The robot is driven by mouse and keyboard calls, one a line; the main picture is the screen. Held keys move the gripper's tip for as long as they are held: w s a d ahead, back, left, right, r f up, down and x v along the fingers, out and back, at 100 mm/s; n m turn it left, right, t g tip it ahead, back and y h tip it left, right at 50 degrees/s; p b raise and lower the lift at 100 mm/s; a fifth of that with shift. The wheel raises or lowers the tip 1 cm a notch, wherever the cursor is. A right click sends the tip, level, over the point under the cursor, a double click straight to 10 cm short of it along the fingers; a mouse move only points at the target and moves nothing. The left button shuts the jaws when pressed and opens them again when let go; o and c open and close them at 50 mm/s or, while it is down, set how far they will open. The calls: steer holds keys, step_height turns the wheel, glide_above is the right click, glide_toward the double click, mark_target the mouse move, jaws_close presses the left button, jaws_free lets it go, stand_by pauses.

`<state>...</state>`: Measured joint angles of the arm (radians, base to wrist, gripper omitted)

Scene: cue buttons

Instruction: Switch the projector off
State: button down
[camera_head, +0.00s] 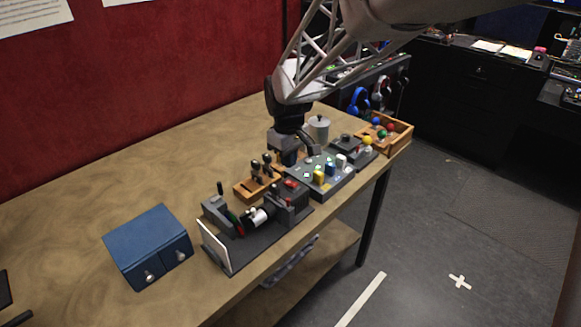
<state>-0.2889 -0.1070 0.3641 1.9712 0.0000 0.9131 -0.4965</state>
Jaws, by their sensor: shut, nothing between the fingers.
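What looks like the projector (292,205) is a dark grey device near the table's front edge. Its black and white lens (257,217) points left toward a small upright white screen (215,248). A red part (291,184) shows on top of the device. I cannot tell whether the projector is lit. My gripper (290,161) hangs pointing down from the arm, behind the projector and at the left end of a grey button panel. It is shut and holds nothing. I cannot tell whether its tips touch anything.
The grey panel (340,184) carries yellow, blue and white buttons. A wooden block with dark levers (243,189) stands left of my gripper. A blue box (147,246) sits at the left. A grey canister (318,128) and wooden tray (398,138) stand right. The back-left tabletop is free.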

steer(key=shift+r, duration=0.75)
steer(key=s+d+r+m+t, duration=0.1)
steer(key=s+d+r+m, duration=0.15)
steer(key=s+d, duration=0.35)
steer(key=s+d+r+m, duration=0.2)
steer(key=s+d+r, duration=0.25)
steer(key=s, duration=0.25)
steer(key=s+d+m, duration=0.2)
steer(key=s+d, duration=0.1)
steer(key=s, duration=0.5)
steer(key=s+d+m+t, duration=0.1)
steer(key=s+d, duration=0.3)
steer(key=s, duration=0.5)
steer(key=shift+d+m+t, duration=0.3)
steer(key=shift+m, duration=0.55)
